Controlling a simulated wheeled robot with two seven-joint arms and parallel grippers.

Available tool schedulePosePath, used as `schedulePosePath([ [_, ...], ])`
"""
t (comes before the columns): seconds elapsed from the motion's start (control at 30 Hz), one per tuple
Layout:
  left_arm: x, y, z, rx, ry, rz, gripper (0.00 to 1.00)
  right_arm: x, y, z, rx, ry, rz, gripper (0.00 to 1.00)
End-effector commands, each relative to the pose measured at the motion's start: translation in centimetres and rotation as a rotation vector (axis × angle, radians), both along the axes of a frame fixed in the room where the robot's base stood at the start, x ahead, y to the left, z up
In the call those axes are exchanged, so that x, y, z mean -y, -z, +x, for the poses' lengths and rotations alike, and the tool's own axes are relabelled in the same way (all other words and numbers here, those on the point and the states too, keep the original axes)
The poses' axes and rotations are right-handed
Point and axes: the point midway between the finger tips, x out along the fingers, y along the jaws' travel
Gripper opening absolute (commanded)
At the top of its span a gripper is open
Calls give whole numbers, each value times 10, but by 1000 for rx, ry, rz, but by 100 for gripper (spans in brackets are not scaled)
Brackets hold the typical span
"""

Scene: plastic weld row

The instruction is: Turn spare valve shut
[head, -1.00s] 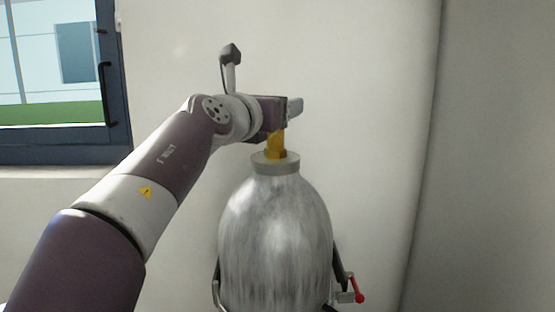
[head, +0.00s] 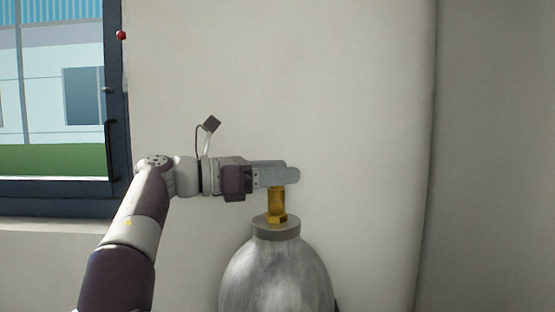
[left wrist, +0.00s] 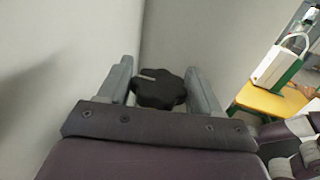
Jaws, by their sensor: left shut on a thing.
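The spare valve has a brass body (head: 277,203) on the collar of a grey metal cylinder (head: 275,275), which stands upright in the head view. Its black lobed handwheel (left wrist: 160,92) shows in the left wrist view, between the two grey fingers. My left gripper (head: 294,175) reaches in level from the left, right above the brass body. It is shut on the handwheel, with one finger on each side (left wrist: 158,72). In the head view the fingers hide the handwheel. My right gripper is in neither view.
A pale wall (head: 350,120) stands behind the cylinder. A dark-framed window (head: 112,150) is at the left. In the left wrist view, a yellow surface (left wrist: 275,102) and a white and green container (left wrist: 276,66) are at the right. Space above the gripper is clear.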

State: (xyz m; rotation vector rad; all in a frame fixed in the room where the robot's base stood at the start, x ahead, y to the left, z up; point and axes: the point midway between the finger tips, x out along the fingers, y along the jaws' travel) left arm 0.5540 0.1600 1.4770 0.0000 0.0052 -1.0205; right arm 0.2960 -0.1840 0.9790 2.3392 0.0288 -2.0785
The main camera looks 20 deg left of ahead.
Motion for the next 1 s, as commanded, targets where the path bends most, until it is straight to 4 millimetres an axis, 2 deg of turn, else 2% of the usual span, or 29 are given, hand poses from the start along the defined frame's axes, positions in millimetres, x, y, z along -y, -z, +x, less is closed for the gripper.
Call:
schedulePosePath([
  [0.03,-1,-8,0,9,13,-3,34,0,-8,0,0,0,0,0],
  [0.2,-1,-7,-1,11,62,-4,34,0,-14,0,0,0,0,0],
  [0.77,-1,-5,-2,11,86,-4,34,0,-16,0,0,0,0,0],
  [0.8,-1,-5,-2,11,86,-4,77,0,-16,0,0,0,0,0],
  [0.83,-1,-5,-1,11,87,-3,84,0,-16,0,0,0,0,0],
  [1.0,-1,-3,-1,7,88,-3,84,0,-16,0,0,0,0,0],
])
